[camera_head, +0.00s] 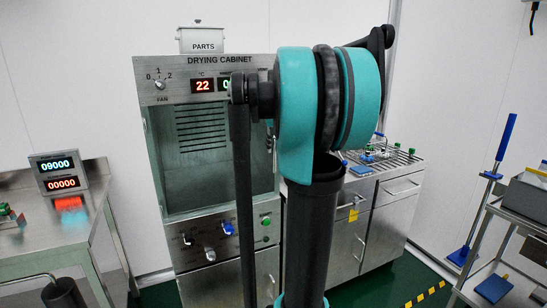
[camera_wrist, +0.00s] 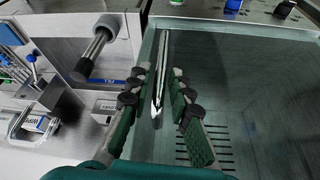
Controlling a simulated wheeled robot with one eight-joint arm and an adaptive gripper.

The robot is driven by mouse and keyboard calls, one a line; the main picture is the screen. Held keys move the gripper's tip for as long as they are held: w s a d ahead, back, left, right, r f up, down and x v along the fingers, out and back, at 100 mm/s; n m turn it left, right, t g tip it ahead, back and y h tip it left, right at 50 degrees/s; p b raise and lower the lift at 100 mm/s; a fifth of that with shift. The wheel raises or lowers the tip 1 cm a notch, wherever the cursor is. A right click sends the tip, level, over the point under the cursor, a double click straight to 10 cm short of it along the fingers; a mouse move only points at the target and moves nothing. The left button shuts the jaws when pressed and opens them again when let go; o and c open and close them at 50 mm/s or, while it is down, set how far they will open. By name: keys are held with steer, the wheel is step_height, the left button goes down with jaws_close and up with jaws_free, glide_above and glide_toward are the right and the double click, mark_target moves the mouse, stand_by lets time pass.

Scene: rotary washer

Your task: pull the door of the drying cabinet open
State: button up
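The drying cabinet (camera_head: 215,205) stands upright in the middle of the head view, its glass door (camera_head: 203,135) looking closed. In the wrist view the door's glass (camera_wrist: 260,75) fills the right side. A long shiny bar handle (camera_wrist: 163,60) runs along the door's left edge there. My gripper (camera_wrist: 160,88) is open, with one finger on each side of the bar. Gaps show between the bar and both fingers; whether the bar lies fully between the fingertips in depth is hard to tell. In the head view my arm hides my gripper and most of the door's right edge.
A steel bench with drawers (camera_head: 400,190) stands right of the cabinet. A table (camera_head: 50,240) with a digital display (camera_head: 58,172) is at left. A cart (camera_head: 520,240) is at far right. In the wrist view a dark cylindrical part (camera_wrist: 95,50) juts out left of the fingers.

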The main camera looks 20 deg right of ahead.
steer(key=shift+x, duration=2.75)
steer(key=shift+c, duration=0.2)
jaws_close()
